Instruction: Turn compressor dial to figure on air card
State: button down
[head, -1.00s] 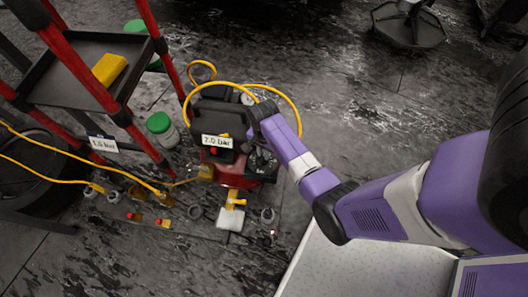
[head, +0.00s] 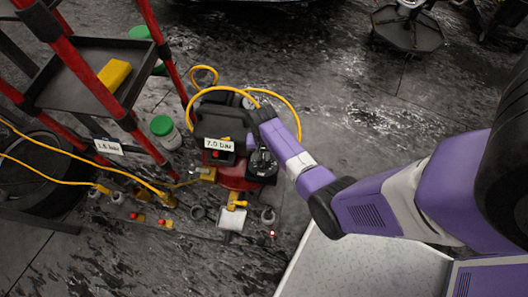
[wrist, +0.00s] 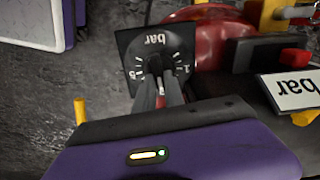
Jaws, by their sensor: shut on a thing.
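The red and black compressor (head: 232,178) stands on the floor left of my arm, with a white card reading 7.0 bar (head: 219,145) on it. Its square black dial (head: 262,164) faces up beside that card. In the wrist view the dial face (wrist: 132,50) appears upside down, with "bar" and a few figures along its scale. My gripper (wrist: 160,82) is shut on the dial's dark knob, and its fingers hide most of the knob and part of the scale. A red mark shows by the right finger. The exact setting cannot be read.
A red-framed cart (head: 60,75) with a yellow block (head: 114,73) stands at left. Its white card (head: 108,147) seems to read about 1.5 bar. Yellow hoses (head: 290,105) loop around the compressor. A green-lidded jar (head: 162,130) and small fittings lie near.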

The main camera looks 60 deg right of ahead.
jog(key=n+p, duration=0.1)
jog(key=n, duration=0.4)
jog(key=shift+w+a+n+p, duration=0.15)
jog(key=shift+n+p, duration=0.15)
jog(key=shift+p, duration=0.1)
jog(key=n, duration=0.2)
jog(key=n+p, duration=0.1)
jog(key=n, duration=0.1)
jog(key=shift+a+n, duration=0.2)
jog(key=shift+n, duration=0.1)
jog(key=c, duration=1.4)
grip_release()
jog(key=shift+w, duration=0.1)
jog(key=shift+c, duration=0.2)
notch_tip(320, 180, up, 8)
jog(key=p, duration=0.2)
jog(key=shift+f+p, duration=0.15)
jog(key=shift+p, duration=0.25)
